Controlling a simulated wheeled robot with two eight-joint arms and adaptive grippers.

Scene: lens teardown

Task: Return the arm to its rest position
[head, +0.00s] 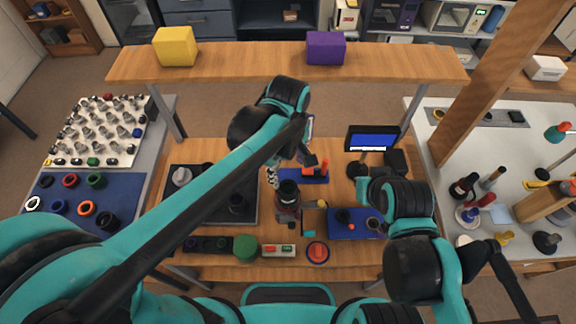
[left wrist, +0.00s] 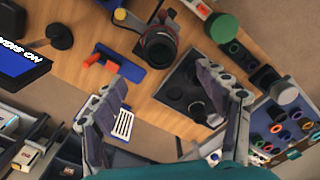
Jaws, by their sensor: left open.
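My left arm reaches in from the left in the head view and bends down over the table's middle. Its gripper (head: 306,155) is small and partly hidden there, above the back of the table. In the left wrist view the left gripper (left wrist: 163,78) has its two fingers wide apart with nothing between them. The black lens (head: 288,190) stands upright on the table in front of this gripper; it also shows in the left wrist view (left wrist: 160,47). My right arm is folded at the right in the head view, and its gripper cannot be made out.
A monitor (head: 372,138) stands right of the left gripper. A blue mat (head: 318,179) with a red-handled tool lies behind the lens. A dark tray (head: 185,212) is at left. A raised wooden shelf (head: 250,64) holds a yellow block (head: 175,46) and a purple block (head: 325,47).

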